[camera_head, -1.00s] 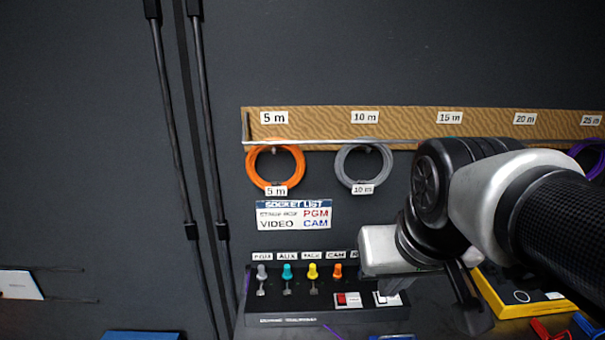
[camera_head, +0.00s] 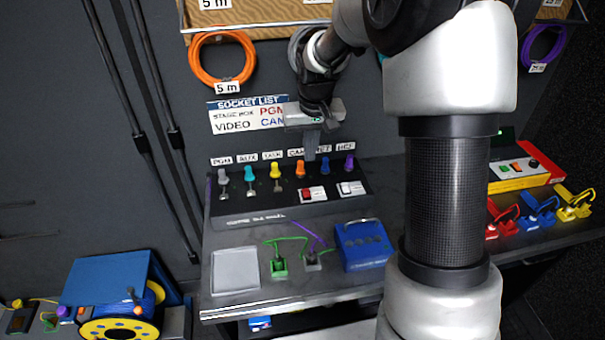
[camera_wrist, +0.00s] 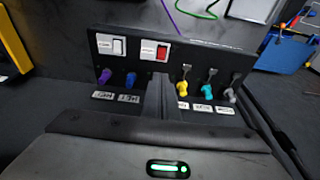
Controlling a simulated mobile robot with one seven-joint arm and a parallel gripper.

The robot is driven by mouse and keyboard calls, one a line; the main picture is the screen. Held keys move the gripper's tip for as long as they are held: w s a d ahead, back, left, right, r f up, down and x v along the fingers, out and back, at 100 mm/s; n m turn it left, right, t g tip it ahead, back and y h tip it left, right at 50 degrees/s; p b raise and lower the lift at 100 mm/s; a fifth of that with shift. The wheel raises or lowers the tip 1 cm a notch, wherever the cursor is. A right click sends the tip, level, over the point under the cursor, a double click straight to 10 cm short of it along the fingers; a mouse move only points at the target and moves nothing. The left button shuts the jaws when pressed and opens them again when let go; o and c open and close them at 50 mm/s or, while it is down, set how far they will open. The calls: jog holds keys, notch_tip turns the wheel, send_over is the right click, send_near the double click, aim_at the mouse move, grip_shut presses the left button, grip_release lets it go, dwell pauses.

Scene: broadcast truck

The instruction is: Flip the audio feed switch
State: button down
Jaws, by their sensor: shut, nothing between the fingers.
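A black sloped panel (camera_head: 240,208) stands on the bench against the wall, with a red rocker switch (camera_head: 313,194) and a white rocker switch (camera_head: 351,188) on pale plates. The wrist view also shows the white switch (camera_wrist: 118,46) and the red switch (camera_wrist: 161,53). The plate lettering is too small to read, so I cannot tell which is the audio feed switch. My gripper (camera_head: 310,155) is shut and empty, its fingers pointing down by the CAM and NET labels, above the switches in the picture. In the wrist view my fingers (camera_wrist: 160,85) hide the orange plug.
Coloured plugs line the panel, including a yellow plug (camera_head: 275,170) and a blue plug (camera_head: 325,166). In front lie a grey tray (camera_head: 235,271), green and purple cables and a blue box (camera_head: 363,246). A blue cable reel (camera_head: 118,300) stands lower left.

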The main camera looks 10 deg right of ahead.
jog(key=shift+w+f, duration=0.1)
jog(key=shift+f, duration=0.1)
send_over(308, 196)
jog(key=x, duration=0.4)
jog(key=s+x, duration=0.1)
jog(key=x, duration=0.3)
jog(key=s+x, duration=0.1)
jog(key=x, duration=0.3)
jog(key=shift+s+f, duration=0.15)
jog(key=shift+f, duration=0.15)
jog(key=shift+s+f, duration=0.1)
jog(key=shift+f, duration=0.5)
jog(key=shift+s+f+b, duration=0.35)
jog(key=shift+f+b, duration=0.3)
jog(key=shift+b, duration=0.25)
jog(key=shift+r, duration=0.2)
jog(key=shift+w, duration=0.15)
